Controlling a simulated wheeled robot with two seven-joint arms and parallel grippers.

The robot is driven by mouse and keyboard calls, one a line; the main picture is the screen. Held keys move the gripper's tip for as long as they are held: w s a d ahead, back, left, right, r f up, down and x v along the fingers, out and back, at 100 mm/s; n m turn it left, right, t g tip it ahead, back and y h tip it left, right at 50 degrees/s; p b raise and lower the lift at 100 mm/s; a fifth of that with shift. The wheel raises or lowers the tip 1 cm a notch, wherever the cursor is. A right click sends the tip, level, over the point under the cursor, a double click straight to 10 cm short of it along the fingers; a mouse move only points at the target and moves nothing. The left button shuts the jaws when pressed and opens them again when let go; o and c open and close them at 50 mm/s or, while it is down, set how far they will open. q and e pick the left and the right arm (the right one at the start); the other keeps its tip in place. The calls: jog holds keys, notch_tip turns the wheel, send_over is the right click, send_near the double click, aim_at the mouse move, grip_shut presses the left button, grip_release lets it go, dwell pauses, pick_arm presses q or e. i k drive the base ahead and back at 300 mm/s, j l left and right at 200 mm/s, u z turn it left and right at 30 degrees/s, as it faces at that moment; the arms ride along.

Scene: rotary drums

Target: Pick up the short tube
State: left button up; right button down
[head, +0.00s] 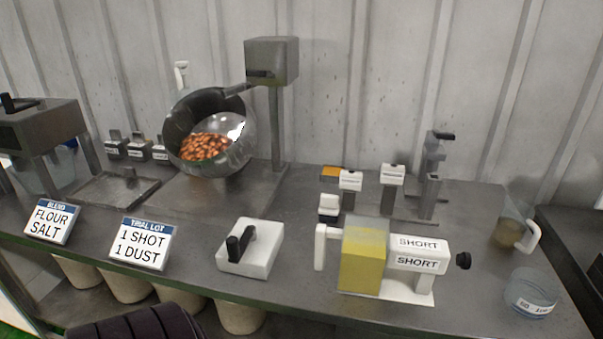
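A white piece labelled "SHORT" on two faces (418,253) sits at the front right of the bench. A white handle (321,247) is on the block's left side. I cannot tell whether the labelled piece is a separate tube or part of this device. Neither of my grippers can be made out in the head view.
A tilted drum (245,160) with brown pieces stands at the back. A white box with a black handle (262,262) is front centre. Small labelled holders (393,177) stand behind the yellow block. A glass dish (530,294) and a jug (508,232) are at the right.

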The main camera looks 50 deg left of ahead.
aim_at(350, 180)
jog(key=u, duration=1.3)
